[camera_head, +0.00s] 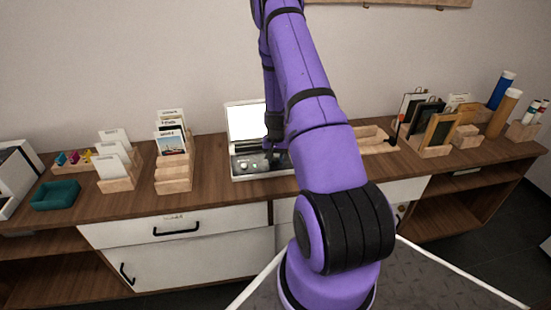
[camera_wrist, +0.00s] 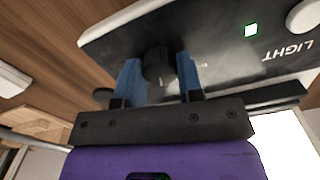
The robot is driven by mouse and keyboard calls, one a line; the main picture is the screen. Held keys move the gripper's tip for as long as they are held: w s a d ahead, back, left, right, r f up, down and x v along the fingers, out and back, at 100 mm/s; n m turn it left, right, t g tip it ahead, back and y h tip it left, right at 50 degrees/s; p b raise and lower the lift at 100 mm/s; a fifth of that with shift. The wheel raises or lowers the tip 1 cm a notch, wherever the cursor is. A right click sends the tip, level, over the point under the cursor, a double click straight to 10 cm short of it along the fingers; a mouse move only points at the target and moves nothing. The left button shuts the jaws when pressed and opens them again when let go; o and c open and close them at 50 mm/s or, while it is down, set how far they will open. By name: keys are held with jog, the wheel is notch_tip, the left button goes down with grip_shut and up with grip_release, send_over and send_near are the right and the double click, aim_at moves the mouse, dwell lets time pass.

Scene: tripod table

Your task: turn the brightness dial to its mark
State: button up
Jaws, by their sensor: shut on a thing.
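A device with a bright white upright panel (camera_head: 246,122) and a dark control panel (camera_head: 246,171) stands on the sideboard. In the wrist view the dark control panel (camera_wrist: 220,50) shows upside down, with the word LIGHT, a lit greenish square (camera_wrist: 251,30) and part of a white knob (camera_wrist: 305,17). My gripper (camera_wrist: 160,72) has its blue fingers on both sides of a black dial (camera_wrist: 156,62), shut on it. Any brightness label or mark by the dial cannot be made out. In the head view my gripper (camera_head: 272,154) is over the panel, and my arm hides its right part.
The wooden sideboard (camera_head: 215,195) holds card racks (camera_head: 173,180) and a teal tray (camera_head: 56,196) to the left. A wooden tray (camera_head: 376,145), a rack of frames (camera_head: 432,146) and tubes (camera_head: 503,112) stand to the right. The wall is close behind.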

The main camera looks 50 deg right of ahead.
aim_at(275, 159)
jog(key=m, duration=0.5)
jog(key=shift+m, duration=0.7)
jog(key=o, duration=0.9)
notch_tip(275, 159, up, 11)
jog(key=shift+f, duration=0.1)
dwell(0.6)
